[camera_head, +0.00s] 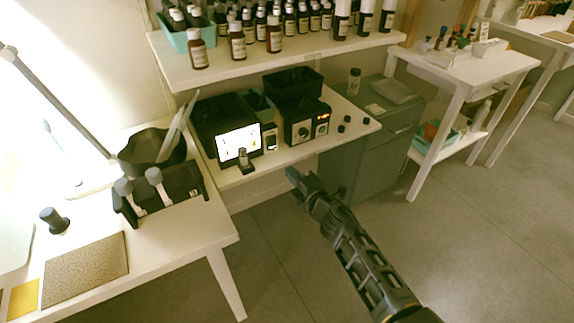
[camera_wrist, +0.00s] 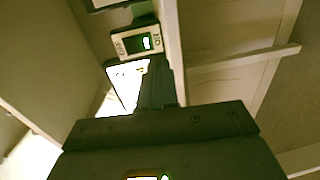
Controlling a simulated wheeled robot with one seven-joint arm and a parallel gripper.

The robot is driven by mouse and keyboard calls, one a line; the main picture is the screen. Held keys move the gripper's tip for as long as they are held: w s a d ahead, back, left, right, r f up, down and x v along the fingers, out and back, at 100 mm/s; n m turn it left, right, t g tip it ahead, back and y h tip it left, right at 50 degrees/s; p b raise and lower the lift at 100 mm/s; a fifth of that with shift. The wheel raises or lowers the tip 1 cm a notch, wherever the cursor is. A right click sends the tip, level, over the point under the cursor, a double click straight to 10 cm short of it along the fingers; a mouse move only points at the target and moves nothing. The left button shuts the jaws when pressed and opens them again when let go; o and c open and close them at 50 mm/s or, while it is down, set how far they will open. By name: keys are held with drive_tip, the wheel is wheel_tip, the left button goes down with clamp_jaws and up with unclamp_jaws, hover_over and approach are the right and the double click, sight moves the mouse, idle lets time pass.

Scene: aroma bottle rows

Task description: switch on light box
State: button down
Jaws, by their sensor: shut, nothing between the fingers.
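The light box (camera_head: 238,143) is a black box on the lower shelf, and its front panel glows white with dark marks on it. The bright panel also shows in the wrist view (camera_wrist: 127,82). A small switch unit (camera_head: 270,142) with a green light stands just right of the panel. My gripper (camera_head: 294,176) is shut and empty, in front of the shelf edge, apart from the switch in the head view. Its fingers (camera_wrist: 156,84) point toward the switch in the wrist view.
A black device with a dial (camera_head: 301,131) is right of the switch. An upper shelf (camera_head: 262,67) with bottles overhangs behind. A grey cabinet (camera_head: 362,150) stands right. The floor before the shelf is clear.

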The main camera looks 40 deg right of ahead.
drive_tip(key=shift+f+v, duration=0.25)
drive_tip(key=shift+v, duration=0.85)
drive_tip(key=shift+f+v, duration=0.25)
drive_tip(key=shift+v, duration=0.85)
drive_tip(key=s+a+r+m+y, duration=0.25)
drive_tip(key=s+a+m, duration=0.45)
drive_tip(key=s+a, duration=1)
drive_tip(key=s+a+r+m+y, duration=0.1)
drive_tip(key=s+r+m, duration=0.3)
drive_tip(key=s+r, duration=0.4)
drive_tip(key=s+a+r+m+g+y, duration=0.1)
drive_tip(key=s+a+r+m, duration=0.2)
drive_tip(key=s+r, duration=0.6)
drive_tip(key=s, duration=0.3)
drive_tip(key=shift+a+m, duration=0.25)
drive_tip(key=shift+m, duration=0.15)
